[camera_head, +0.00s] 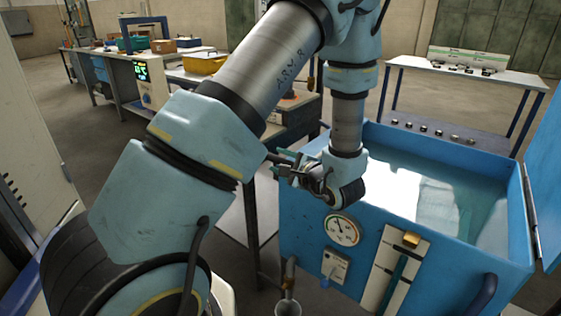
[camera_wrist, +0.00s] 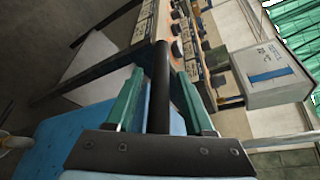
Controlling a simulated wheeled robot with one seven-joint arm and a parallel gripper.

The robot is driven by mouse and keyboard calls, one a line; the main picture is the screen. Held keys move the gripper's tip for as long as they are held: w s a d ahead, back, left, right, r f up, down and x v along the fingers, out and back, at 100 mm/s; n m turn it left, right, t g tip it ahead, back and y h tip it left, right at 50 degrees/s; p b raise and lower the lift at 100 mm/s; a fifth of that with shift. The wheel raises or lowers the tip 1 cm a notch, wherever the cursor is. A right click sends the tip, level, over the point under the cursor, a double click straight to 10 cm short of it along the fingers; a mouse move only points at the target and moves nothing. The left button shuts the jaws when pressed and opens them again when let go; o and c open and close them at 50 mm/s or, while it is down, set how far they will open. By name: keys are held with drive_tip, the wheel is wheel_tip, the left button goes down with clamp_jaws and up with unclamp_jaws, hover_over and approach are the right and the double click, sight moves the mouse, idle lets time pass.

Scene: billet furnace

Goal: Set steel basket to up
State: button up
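My gripper (camera_head: 278,160) is in front of the upper left corner of the blue tank (camera_head: 430,262), pointing left. In the wrist view its two green fingers (camera_wrist: 160,103) stand apart. A dark round bar (camera_wrist: 160,85) lies between them, reaching past their tips, with narrow gaps visible on both sides. I cannot tell what the bar belongs to or whether it is touched. The steel basket is not clearly visible. The open tank holds reflective, greenish liquid (camera_head: 400,185), and my arm covers its left corner.
The tank front carries a round gauge (camera_head: 342,229), a small switch plate (camera_head: 335,265) and a white panel with a brass knob (camera_head: 411,240). Its lid (camera_head: 545,190) stands open at the right. A grey box (camera_wrist: 268,72) and a bench with several small parts show in the wrist view.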

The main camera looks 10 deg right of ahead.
clamp_jaws()
idle(1.2)
